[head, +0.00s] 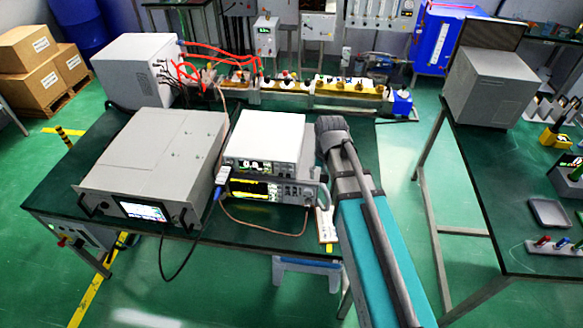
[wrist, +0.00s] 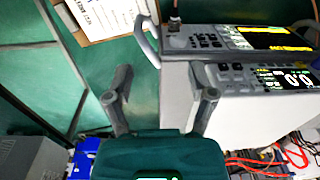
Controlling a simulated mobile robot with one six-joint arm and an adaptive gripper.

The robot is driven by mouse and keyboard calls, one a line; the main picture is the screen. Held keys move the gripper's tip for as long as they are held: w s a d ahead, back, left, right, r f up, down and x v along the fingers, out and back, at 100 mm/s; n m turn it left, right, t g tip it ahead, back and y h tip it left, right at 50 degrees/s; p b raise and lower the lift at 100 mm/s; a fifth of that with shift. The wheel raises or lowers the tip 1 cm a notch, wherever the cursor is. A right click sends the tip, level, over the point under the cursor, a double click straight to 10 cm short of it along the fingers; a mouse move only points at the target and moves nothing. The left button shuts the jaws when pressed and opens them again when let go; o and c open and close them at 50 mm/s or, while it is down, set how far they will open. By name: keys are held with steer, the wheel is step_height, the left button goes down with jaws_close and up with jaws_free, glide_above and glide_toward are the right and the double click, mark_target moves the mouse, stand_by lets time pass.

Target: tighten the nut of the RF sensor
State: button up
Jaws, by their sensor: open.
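I cannot pick out the RF sensor or its nut with certainty. A small white and blue part (head: 221,180) with a dark cable sits between the rack unit and the stacked instruments in the head view. A small connector (wrist: 175,22) with a cable stands on the lower instrument's front panel in the wrist view. My gripper (wrist: 160,76) is open and empty, its two fingers apart, beside the stack. In the head view my arm stands right of the stack, and the fingers are hidden.
The upper instrument (head: 265,135) sits on the lower instrument (head: 262,191), which has a side handle. The rack unit (head: 155,160) stands to their left. A clipboard (wrist: 108,14) lies by the stack. The dark green table (head: 190,262) has a narrow clear strip in front. Another table stands right.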

step_height(320, 180, up, 9)
steer(key=y+p, duration=0.2)
steer(key=p, duration=0.6)
glide_above(230, 162)
steer(key=d, duration=0.3)
steer(key=shift+s+a+f+m, duration=0.15)
steer(key=shift+f+m, duration=0.05)
steer(key=shift+m, duration=0.1)
steer(key=shift+f, duration=0.15)
steer(key=b+x, duration=1.3)
steer(key=shift+a+f, duration=0.1)
steer(key=shift+f, duration=0.1)
jaws_close()
